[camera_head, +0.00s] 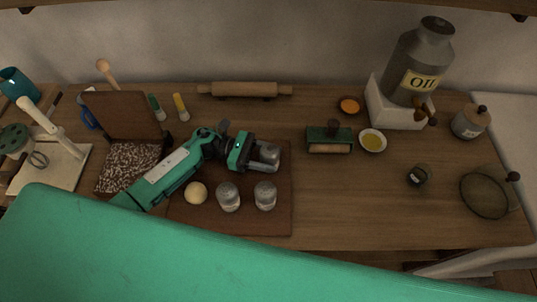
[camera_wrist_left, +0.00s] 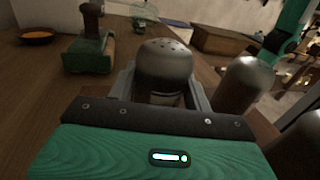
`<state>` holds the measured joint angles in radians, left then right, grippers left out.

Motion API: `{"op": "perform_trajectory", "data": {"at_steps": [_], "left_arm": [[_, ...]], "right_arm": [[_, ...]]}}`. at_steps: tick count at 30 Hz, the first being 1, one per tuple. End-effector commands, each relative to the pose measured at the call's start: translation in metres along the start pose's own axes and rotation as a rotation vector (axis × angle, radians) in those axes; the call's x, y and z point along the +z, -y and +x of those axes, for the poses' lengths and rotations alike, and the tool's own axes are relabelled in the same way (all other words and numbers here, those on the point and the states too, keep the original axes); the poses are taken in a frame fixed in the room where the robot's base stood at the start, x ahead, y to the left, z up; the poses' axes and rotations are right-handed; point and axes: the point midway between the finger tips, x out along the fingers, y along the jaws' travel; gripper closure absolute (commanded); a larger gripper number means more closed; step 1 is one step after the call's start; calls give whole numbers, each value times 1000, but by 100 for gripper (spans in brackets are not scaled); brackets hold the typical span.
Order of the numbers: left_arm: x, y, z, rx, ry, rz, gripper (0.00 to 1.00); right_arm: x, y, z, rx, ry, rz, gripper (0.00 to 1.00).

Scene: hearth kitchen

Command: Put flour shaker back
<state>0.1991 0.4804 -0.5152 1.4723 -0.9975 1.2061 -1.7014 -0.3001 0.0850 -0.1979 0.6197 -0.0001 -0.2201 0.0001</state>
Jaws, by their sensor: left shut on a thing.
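The flour shaker (camera_head: 268,154), a small metal jar with a domed, pierced top, is between the fingers of my left gripper (camera_head: 256,153). In the left wrist view the shaker (camera_wrist_left: 165,68) stands upright between both fingers, its perforated cap showing and its lower part hidden by the gripper body. My left gripper is shut on it, over the dark brown board (camera_head: 270,222). Two similar shakers stand on the front of the board, one at the left (camera_head: 229,197) and one at the right (camera_head: 265,196). My right gripper is not in view.
A dough ball (camera_head: 196,193) lies left of the two shakers. A yellow-filled bowl (camera_head: 372,140) and the oil can (camera_head: 419,66) on a white stand are farther right. The counter's right middle is mostly clear.

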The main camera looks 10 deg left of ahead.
Motion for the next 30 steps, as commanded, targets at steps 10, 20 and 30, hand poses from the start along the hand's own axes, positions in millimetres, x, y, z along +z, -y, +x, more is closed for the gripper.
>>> {"op": "perform_trajectory", "data": {"at_steps": [10,20,30], "left_arm": [[-4,0,0,0,1,1,76],[-4,0,0,1,0,0,28],[-4,0,-7,2,-2,0,28]], "right_arm": [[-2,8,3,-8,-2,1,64],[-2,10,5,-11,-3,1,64],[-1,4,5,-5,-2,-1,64]]}}
